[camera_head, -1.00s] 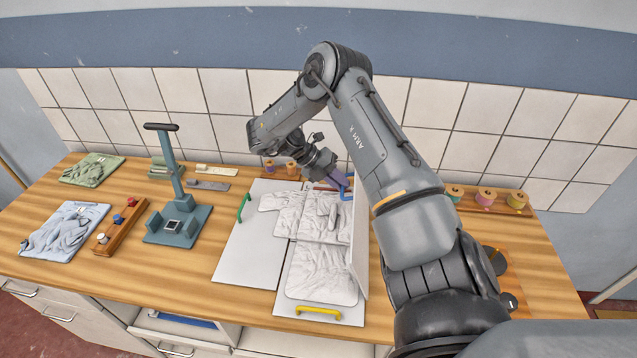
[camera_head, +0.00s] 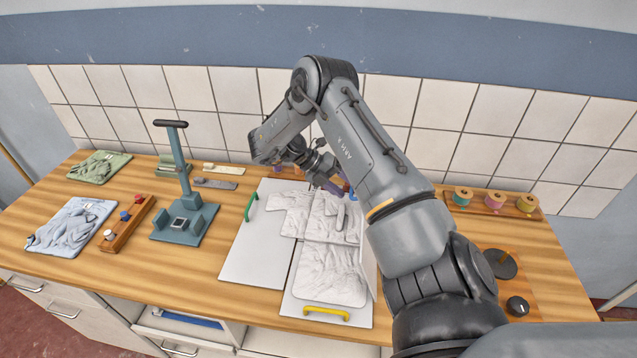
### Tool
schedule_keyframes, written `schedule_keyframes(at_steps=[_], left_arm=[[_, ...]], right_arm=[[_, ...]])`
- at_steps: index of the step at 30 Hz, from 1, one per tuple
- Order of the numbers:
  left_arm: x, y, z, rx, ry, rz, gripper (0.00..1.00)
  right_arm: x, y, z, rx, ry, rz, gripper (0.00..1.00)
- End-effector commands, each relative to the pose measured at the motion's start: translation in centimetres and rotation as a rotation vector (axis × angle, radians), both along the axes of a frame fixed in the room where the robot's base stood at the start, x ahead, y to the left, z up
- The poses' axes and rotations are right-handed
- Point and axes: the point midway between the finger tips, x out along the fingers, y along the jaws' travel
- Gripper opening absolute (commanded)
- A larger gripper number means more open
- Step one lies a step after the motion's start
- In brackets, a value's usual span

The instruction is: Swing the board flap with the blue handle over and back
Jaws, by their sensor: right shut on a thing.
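The folding board lies on the wooden table with a white garment (camera_head: 322,240) spread over it. Its left flap (camera_head: 255,250) lies flat and has a green handle (camera_head: 250,206). The bottom panel has a yellow handle (camera_head: 326,313). The right flap (camera_head: 367,262) is raised on its edge at the right of the garment, partly hidden by my right arm. My right gripper (camera_head: 333,184) is at the far end of this flap, shut on the blue handle (camera_head: 347,188), which is mostly hidden. My left gripper is not in view.
A teal stand (camera_head: 182,222) with an upright lever, a wooden block with knobs (camera_head: 127,222) and folded clothes (camera_head: 72,227) stand to the left. Thread spools (camera_head: 494,201) sit at the back right. A black dial (camera_head: 517,306) lies at the right.

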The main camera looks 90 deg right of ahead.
Motion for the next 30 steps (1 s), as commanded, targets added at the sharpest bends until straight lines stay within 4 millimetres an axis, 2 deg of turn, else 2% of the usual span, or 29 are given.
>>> schedule_keyframes(at_steps=[1, 11, 21, 30], left_arm=[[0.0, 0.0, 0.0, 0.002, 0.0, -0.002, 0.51], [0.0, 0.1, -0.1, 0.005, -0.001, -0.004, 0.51], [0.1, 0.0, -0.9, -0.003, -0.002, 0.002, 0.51], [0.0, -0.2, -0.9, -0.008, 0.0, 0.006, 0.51]], right_arm=[[0.6, 0.1, -0.1, 0.006, -0.019, 0.006, 0.38], [1.2, 0.0, 0.4, 0.004, -0.017, 0.008, 0.38], [4.8, -0.5, 3.6, -0.004, -0.005, 0.01, 0.38], [7.5, -0.8, 6.4, -0.004, 0.003, 0.003, 0.38]])
